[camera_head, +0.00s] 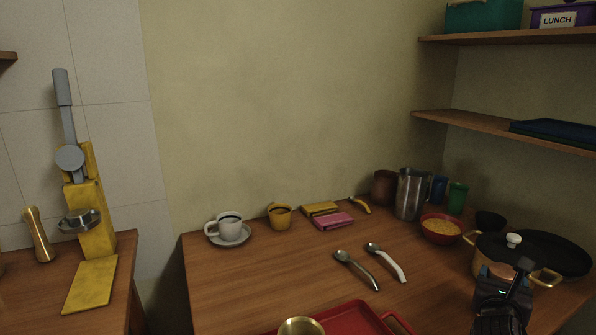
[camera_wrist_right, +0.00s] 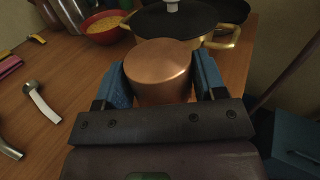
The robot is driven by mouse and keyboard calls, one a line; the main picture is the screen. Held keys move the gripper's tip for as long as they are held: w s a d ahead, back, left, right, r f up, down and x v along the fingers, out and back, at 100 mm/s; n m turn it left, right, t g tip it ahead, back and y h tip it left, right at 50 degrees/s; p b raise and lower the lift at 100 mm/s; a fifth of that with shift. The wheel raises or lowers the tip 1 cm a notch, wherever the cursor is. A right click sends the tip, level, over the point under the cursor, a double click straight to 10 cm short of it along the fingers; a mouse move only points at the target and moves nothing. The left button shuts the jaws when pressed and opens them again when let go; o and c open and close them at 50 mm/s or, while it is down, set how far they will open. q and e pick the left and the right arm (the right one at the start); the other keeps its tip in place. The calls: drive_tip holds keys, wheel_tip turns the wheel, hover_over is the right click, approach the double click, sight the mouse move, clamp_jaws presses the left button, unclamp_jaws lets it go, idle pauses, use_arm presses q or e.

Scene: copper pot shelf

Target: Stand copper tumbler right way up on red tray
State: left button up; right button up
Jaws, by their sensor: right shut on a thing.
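The copper tumbler (camera_wrist_right: 160,68) is between the blue finger pads of my right gripper (camera_wrist_right: 161,84) in the right wrist view. Its smooth closed end faces up, so it is upside down; its mouth is hidden. In the head view my right gripper (camera_head: 506,286) is at the lower right, in front of the lidded pot, with a bit of the copper tumbler (camera_head: 500,270) showing. The red tray (camera_head: 352,317) lies at the bottom edge of the head view, partly cut off, left of the gripper. My left gripper is not in view.
A round brass-coloured vessel (camera_head: 301,327) is at the tray's left part. Two spoons (camera_head: 356,268) lie behind the tray. A lidded pot (camera_head: 530,255) and a red bowl (camera_head: 441,229) stand at the right. A steel pitcher (camera_head: 411,195) stands behind. The table's left middle is clear.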

wheel_tip(320, 180, up, 2)
drive_tip(key=shift+r+p, duration=0.25)
drive_tip(key=shift+p, duration=0.35)
drive_tip(key=shift+r+p, duration=0.95)
drive_tip(key=shift+r, duration=0.4)
drive_tip(key=shift+r+p, duration=0.6)
drive_tip(key=shift+r, duration=0.15)
drive_tip(key=shift+r+p, duration=0.6)
drive_tip(key=shift+r, duration=0.2)
drive_tip(key=shift+r+p, duration=0.55)
drive_tip(key=shift+r, duration=0.25)
drive_tip(key=shift+r+p, duration=0.6)
drive_tip(key=shift+r, duration=0.4)
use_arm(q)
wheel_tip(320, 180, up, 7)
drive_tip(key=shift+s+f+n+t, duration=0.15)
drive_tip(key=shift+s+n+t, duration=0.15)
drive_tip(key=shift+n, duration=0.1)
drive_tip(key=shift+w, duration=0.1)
use_arm(e)
drive_tip(key=shift+f, duration=0.15)
